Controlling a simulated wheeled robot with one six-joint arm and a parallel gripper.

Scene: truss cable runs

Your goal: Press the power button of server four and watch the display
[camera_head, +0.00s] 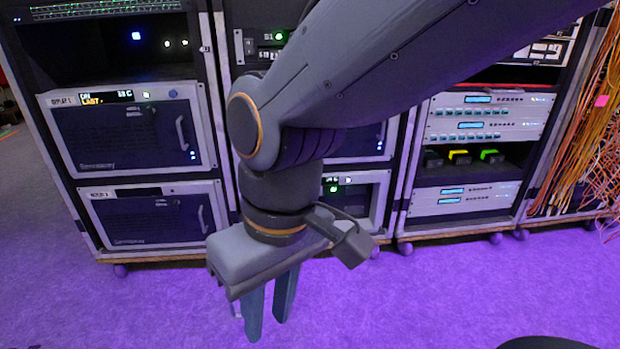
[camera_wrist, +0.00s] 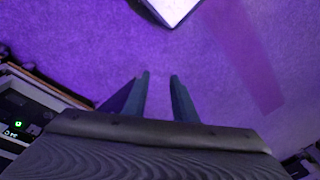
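My gripper (camera_head: 268,330) points down over the purple floor, in front of the racks. Its fingers stand apart with nothing between them, as the wrist view (camera_wrist: 160,76) also shows. In the left rack, an upper server (camera_head: 140,130) has a lit display (camera_head: 106,97) with yellow text, a small lit button (camera_head: 146,95) and a handle. A similar server (camera_head: 155,215) below it has a dark display (camera_head: 100,194). Another server (camera_head: 352,196) with a green light is partly behind my arm in the middle rack. The labels are too small to tell which is server four.
The right rack (camera_head: 470,199) holds several white network units. Orange cables (camera_head: 585,130) hang at the far right. The purple carpet (camera_head: 440,290) in front is clear. A white-edged object (camera_wrist: 172,8) shows at the wrist view's top.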

